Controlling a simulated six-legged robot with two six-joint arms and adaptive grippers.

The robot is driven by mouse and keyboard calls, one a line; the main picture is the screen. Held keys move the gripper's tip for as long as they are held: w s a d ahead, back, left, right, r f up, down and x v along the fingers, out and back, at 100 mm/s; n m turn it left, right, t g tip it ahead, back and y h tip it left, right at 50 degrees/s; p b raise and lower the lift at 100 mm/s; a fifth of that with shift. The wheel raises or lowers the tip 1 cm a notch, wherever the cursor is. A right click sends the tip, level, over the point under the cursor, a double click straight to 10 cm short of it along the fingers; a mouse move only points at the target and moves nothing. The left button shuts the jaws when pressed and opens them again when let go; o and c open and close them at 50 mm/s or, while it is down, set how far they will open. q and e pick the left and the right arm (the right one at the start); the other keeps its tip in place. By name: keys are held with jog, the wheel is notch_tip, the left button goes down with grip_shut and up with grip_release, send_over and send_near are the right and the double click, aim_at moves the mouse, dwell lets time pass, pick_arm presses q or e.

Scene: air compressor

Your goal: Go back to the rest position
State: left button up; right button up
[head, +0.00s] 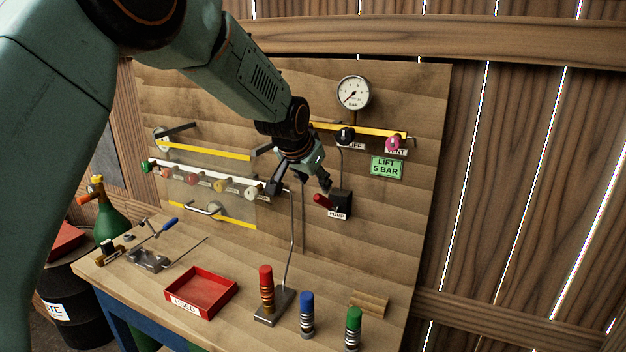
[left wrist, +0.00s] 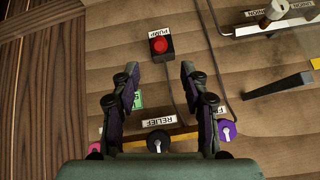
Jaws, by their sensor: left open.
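My left gripper (head: 300,181) is in front of the wooden panel (head: 420,100), with its arm reaching in from the upper left. In the left wrist view the two dark fingers of the left gripper (left wrist: 158,75) stand apart with nothing between them. The red pump knob (left wrist: 159,45) lies beyond the fingertips in the wrist view. The relief knob (left wrist: 157,145) shows close to the palm. My right gripper is not in view.
A gauge (head: 354,92), a pink vent knob (head: 393,143) and a green sign (head: 386,168) are on the panel. A row of valves (head: 192,178) is at its left. The bench holds a red tray (head: 230,292), red (head: 266,280), blue (head: 307,310) and green (head: 353,325) cylinders.

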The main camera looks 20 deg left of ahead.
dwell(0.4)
pick_arm(q)
jog(key=s+d+f+n+b, duration=0.1)
jog(key=s+f+b, duration=0.3)
jog(key=f, duration=0.6)
jog(key=s+d+f+n+b, duration=0.1)
jog(key=s+d+f, duration=0.1)
jog(key=s+f, duration=0.65)
jog(key=s+d+f+b, duration=0.1)
jog(key=s+f+b, duration=0.2)
jog(key=f, duration=0.9)
jog(key=s+f+g+b, duration=0.4)
jog(key=s+f+b, duration=0.2)
jog(key=s+f, duration=0.7)
jog(key=s+f+g+b, duration=0.3)
jog(key=s+f+b, duration=0.3)
jog(key=s+f, duration=0.7)
jog(key=s+d, duration=0.1)
jog(key=s, duration=0.7)
jog(key=shift+f+n+g+b, duration=0.2)
jog(key=shift+n+g+b, duration=0.2)
jog(key=shift+s, duration=0.1)
jog(key=shift+c, duration=0.3)
